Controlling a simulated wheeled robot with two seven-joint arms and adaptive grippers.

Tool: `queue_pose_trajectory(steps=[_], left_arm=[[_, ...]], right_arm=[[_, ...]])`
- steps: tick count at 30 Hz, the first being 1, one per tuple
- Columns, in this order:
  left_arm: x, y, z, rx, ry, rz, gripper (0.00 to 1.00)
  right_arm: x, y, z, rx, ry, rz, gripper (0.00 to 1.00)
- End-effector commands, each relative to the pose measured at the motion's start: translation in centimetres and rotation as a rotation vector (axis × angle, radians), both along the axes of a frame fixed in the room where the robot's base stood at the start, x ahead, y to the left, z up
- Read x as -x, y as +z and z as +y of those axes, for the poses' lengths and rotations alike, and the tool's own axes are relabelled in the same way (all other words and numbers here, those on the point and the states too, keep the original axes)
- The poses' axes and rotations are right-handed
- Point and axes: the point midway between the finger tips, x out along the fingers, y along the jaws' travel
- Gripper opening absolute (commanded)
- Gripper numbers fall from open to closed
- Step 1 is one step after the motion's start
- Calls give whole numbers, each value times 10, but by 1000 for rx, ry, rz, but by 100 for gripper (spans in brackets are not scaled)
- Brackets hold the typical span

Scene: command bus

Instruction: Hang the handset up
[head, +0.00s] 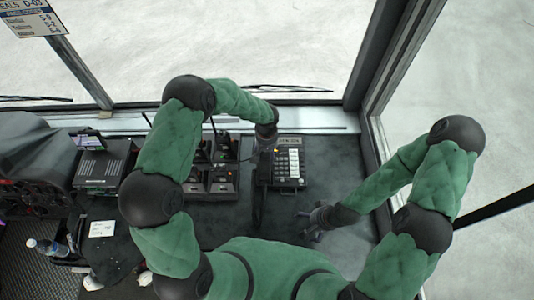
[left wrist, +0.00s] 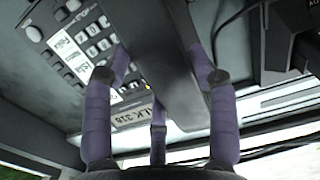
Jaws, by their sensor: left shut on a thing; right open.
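The phone base (head: 289,166) is a dark box with a keypad and a label strip, on the dashboard near the middle of the head view. In the left wrist view its keypad (left wrist: 93,42) shows at upper left. My left gripper (head: 264,143) is shut on the dark, long handset (head: 259,192), at the base's left side. In the left wrist view the handset (left wrist: 165,50) runs between the fingers of my left gripper (left wrist: 160,75). I cannot tell whether it touches the base. My right gripper (head: 319,218) is open and empty, below and right of the base.
Several radio units (head: 215,175) stand just left of the phone base. A small printer-like device (head: 100,168) and a bottle (head: 48,247) are further left. The windscreen ledge (head: 315,122) lies behind. The dark dashboard right of the base is clear.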

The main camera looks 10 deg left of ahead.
Motion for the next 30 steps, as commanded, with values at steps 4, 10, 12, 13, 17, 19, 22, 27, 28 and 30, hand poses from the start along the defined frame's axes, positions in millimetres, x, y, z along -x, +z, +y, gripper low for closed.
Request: queue_pose_trajectory(steps=[4, 10, 12, 13, 17, 19, 22, 27, 28, 30], left_arm=[[0, 0, 0, 0, 0, 0, 20], [0, 0, 0, 0, 0, 0, 84], [0, 0, 0, 0, 0, 0, 86], [0, 0, 0, 0, 0, 0, 86], [0, 0, 0, 0, 0, 0, 86], [0, 0, 0, 0, 0, 1, 86], [0, 2, 0, 0, 0, 0, 86], [-2, 20, 0, 1, 0, -4, 86], [-2, 25, 0, 1, 0, -5, 86], [-2, 39, 0, 1, 0, -4, 86]], right_arm=[[0, 0, 0, 0, 0, 0, 100], [0, 0, 0, 0, 0, 0, 100], [0, 0, 0, 0, 0, 0, 100], [0, 0, 0, 0, 0, 0, 100], [0, 0, 0, 0, 0, 0, 100], [0, 0, 0, 0, 0, 0, 100], [0, 0, 0, 0, 0, 0, 100], [0, 0, 0, 0, 0, 0, 100], [0, 0, 0, 0, 0, 0, 100], [0, 0, 0, 0, 0, 0, 100]])
